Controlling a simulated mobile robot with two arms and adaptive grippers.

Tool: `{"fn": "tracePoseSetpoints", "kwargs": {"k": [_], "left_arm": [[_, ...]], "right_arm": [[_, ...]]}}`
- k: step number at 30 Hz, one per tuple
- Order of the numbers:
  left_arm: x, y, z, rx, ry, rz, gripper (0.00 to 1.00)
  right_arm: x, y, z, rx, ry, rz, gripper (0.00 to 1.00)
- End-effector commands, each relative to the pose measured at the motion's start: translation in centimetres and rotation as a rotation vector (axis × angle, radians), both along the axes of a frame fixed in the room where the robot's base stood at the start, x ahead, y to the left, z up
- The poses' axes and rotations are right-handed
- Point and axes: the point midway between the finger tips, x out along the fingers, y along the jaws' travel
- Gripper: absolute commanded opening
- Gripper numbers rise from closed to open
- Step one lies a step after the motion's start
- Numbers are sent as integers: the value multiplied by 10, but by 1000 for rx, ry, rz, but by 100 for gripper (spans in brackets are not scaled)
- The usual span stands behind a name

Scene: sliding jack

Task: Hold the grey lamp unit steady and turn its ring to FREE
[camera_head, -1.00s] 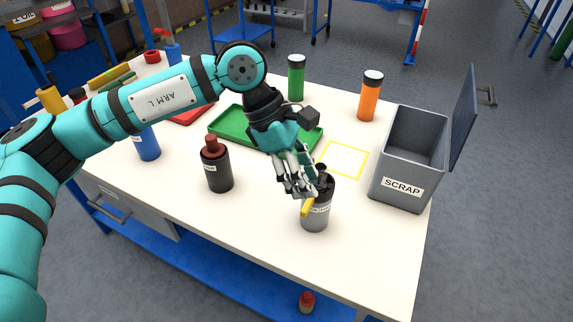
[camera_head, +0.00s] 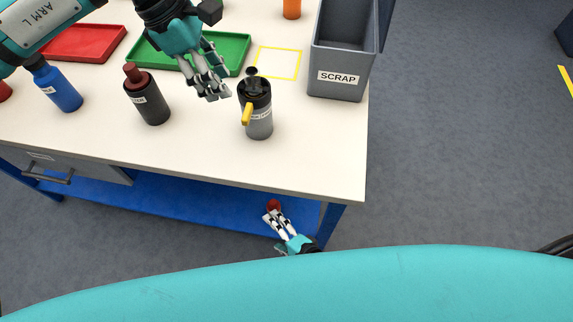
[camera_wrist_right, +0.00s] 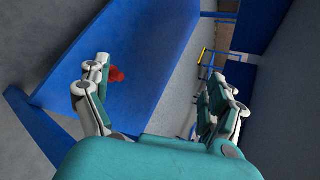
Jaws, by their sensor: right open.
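The grey lamp unit (camera_head: 259,125) stands upright on the white bench near its front edge. It has a dark upper part with a dark knob on top and a yellow lever (camera_head: 247,114) at its side. Its label is too small to read. My left gripper (camera_head: 217,94) is open and empty, just left of the lamp unit and apart from it. My right gripper (camera_head: 274,218) is open, low in front of the bench by the blue lower shelf. A red object (camera_head: 273,205) shows at its fingertips; in the right wrist view the red object (camera_wrist_right: 116,75) is beside the left finger.
A grey SCRAP bin (camera_head: 338,92) stands right of the lamp unit, behind it a yellow outlined square (camera_head: 277,63). A dark bottle (camera_head: 149,101) and blue bottle (camera_head: 57,86) stand left. Green (camera_head: 233,52) and red (camera_head: 83,43) trays lie behind. The front right corner is clear.

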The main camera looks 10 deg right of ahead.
Motion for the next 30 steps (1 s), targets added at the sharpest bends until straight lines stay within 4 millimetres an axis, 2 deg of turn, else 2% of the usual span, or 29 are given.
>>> {"fn": "tracePoseSetpoints", "kwargs": {"k": [1, 3, 8, 9, 11, 12, 13, 18, 21, 25, 30], "left_arm": [[0, 0, 0, 0, 0, 0, 38], [0, 0, 0, 0, 0, 0, 38], [0, 0, 0, 0, 0, 0, 38], [0, 0, 0, 0, 0, 0, 38], [0, 0, 0, 0, 0, 0, 38], [0, 0, 0, 0, 0, 0, 38], [0, 0, 0, 0, 0, 0, 38], [0, 0, 0, 0, 0, 0, 38], [0, 0, 0, 0, 0, 0, 38], [0, 0, 0, 0, 0, 0, 38], [0, 0, 0, 0, 0, 0, 38]], "right_arm": [[3, 16, 26, 120, 19, -37, 93], [5, 38, 62, 300, 67, -92, 93], [-2, 79, 148, 724, 235, -185, 93], [-6, 88, 171, 832, 292, -203, 93], [-14, 98, 204, 993, 388, -228, 93], [-15, 99, 227, 1100, 441, -258, 93], [-10, 90, 242, 1166, 447, -303, 93], [27, 21, 273, 1290, 297, -525, 93], [37, -8, 285, 1323, 228, -607, 93], [44, -29, 293, 1344, 178, -667, 93], [56, -34, 295, 1349, 159, -686, 93]]}}
